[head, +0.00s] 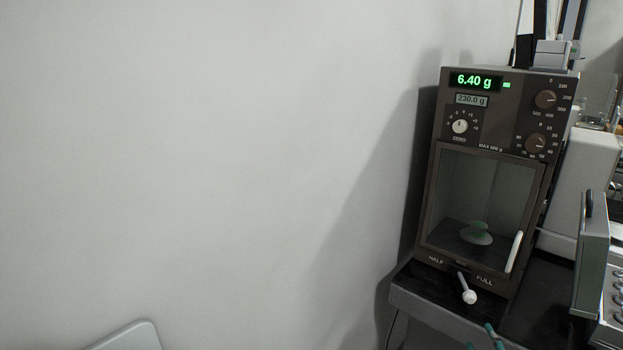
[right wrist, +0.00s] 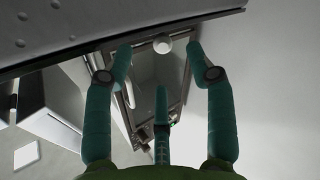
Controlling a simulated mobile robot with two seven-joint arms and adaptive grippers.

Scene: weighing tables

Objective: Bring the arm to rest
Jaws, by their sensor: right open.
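My right gripper (head: 483,338) shows only as teal fingertips at the bottom edge of the head view, just below the balance's white-knobbed lever (head: 468,291). In the right wrist view its teal fingers (right wrist: 160,66) are spread apart with nothing between them. A round white knob (right wrist: 163,46) shows beyond the fingertips there; I cannot tell how far off it is. Most of the right arm is hidden in the head view. My left gripper is in neither view.
Grey equipment (head: 590,255) crowds the right. A bare wall fills the left.

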